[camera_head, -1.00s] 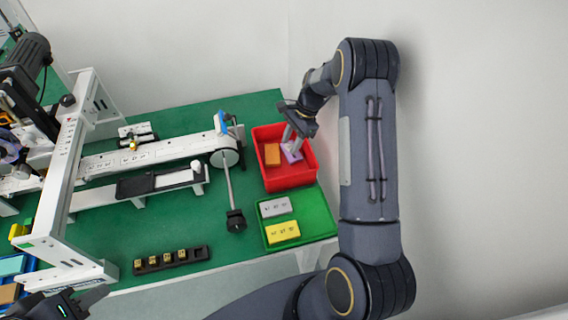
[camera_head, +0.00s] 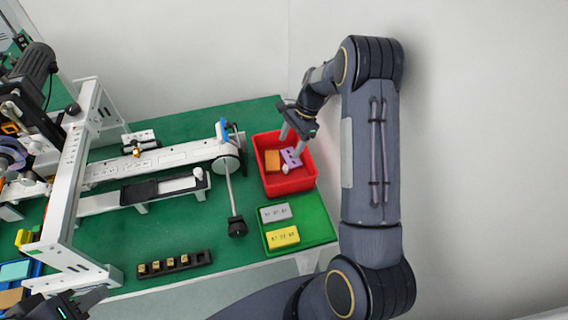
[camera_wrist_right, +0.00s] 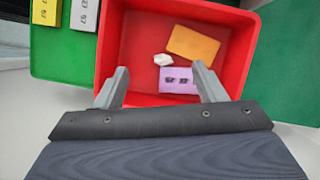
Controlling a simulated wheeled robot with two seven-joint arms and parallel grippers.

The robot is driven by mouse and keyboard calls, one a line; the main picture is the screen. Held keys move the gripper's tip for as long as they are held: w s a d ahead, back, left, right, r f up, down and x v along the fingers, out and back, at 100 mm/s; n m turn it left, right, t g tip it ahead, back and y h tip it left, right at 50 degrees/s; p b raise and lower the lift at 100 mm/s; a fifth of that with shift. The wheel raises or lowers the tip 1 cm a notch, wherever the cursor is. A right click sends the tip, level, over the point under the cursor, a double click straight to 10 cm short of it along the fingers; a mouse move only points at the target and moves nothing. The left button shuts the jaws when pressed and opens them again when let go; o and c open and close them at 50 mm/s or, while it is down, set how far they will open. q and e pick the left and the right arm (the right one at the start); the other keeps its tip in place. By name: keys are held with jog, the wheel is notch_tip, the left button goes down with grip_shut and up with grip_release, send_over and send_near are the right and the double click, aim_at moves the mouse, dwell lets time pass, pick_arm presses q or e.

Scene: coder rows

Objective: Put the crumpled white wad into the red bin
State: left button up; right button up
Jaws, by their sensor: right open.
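The crumpled white wad (camera_wrist_right: 163,59) lies on the floor of the red bin (camera_wrist_right: 252,40), between an orange block and a purple block. It also shows as a small white spot in the head view (camera_head: 286,169), inside the red bin (camera_head: 287,188). My right gripper (camera_head: 293,141) is open and empty above the bin, apart from the wad. Its two fingers also show in the right wrist view (camera_wrist_right: 160,78), spread wide near the bin's near wall. My left gripper (camera_head: 88,301) is partly in view at the lower left corner; its jaw state is unclear.
In the bin lie an orange block (camera_head: 272,160) and a purple block (camera_head: 291,157). A green tray (camera_head: 314,222) with a grey and a yellow block stands in front. A black holder (camera_head: 174,264) and white rail equipment (camera_head: 150,157) stand to the left.

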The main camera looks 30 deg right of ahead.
pick_arm(q)
jog(key=shift+r+p, duration=0.35)
jog(key=shift+r, duration=0.5)
pick_arm(e)
jog(key=s+a+r, duration=0.7)
jog(key=s+r, duration=0.2)
jog(key=s, duration=0.2)
jog(key=shift+s, duration=0.2)
jog(key=shift+a, duration=0.1)
